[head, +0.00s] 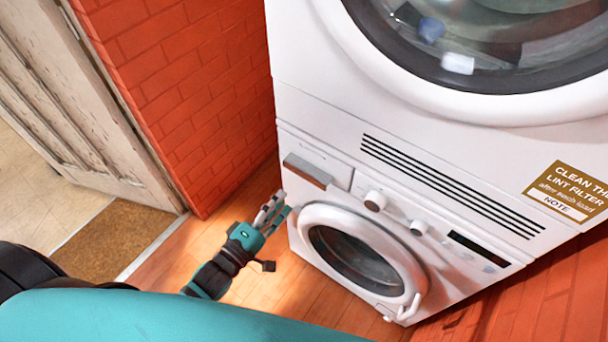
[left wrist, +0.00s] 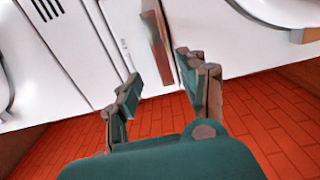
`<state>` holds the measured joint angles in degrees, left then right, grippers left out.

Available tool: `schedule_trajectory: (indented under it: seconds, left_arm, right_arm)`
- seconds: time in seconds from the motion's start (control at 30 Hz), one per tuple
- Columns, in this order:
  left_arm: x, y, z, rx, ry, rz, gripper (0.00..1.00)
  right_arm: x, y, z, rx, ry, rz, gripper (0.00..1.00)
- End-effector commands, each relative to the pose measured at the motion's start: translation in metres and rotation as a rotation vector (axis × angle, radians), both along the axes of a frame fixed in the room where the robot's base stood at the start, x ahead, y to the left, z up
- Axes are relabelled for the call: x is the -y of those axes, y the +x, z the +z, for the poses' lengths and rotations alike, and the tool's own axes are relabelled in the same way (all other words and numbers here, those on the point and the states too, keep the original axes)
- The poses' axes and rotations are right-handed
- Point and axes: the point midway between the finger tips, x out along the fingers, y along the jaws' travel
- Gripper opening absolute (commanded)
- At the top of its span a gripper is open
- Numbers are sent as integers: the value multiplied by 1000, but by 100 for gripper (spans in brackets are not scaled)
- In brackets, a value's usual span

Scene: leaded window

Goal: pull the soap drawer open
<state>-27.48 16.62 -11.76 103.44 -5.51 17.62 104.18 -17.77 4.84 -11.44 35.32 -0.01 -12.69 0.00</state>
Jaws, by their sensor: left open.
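The soap drawer (head: 335,167) is at the upper left of the lower white washing machine in the head view, with a grey bar handle (head: 307,171) on its front. The drawer looks flush with the panel. My left gripper (head: 277,210) is open and empty, below and left of the handle in the head view. In the left wrist view, the handle (left wrist: 157,48) shows as a brownish bar beyond and between the spread fingers of the left gripper (left wrist: 158,68). I cannot see contact. My right gripper is not in view.
The washer's round door (head: 358,252) is right of the left gripper. A dryer (head: 330,75) with a brown note (head: 570,190) sits on top. A red brick wall (head: 195,75), a worn white door (head: 75,110) and a doormat (head: 110,240) are left. Wooden floor lies below.

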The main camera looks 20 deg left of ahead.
Motion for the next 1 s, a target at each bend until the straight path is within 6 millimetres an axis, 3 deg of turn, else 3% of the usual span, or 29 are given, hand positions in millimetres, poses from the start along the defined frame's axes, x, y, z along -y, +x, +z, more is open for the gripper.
schedule_trajectory:
  seconds: [0.2,0.43,0.6,0.9,1.0]
  left_arm:
    - [17,47,1,2,0,1,42]
    - [29,82,0,0,0,1,42]
    - [34,93,0,-1,1,0,42]
    - [35,95,-1,-2,2,0,42]
    - [34,95,-1,-2,2,0,31]
  right_arm:
    - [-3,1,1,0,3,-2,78]
    - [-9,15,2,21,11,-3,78]
    - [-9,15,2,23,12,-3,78]
    - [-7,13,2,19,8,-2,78]
    - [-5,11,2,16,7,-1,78]
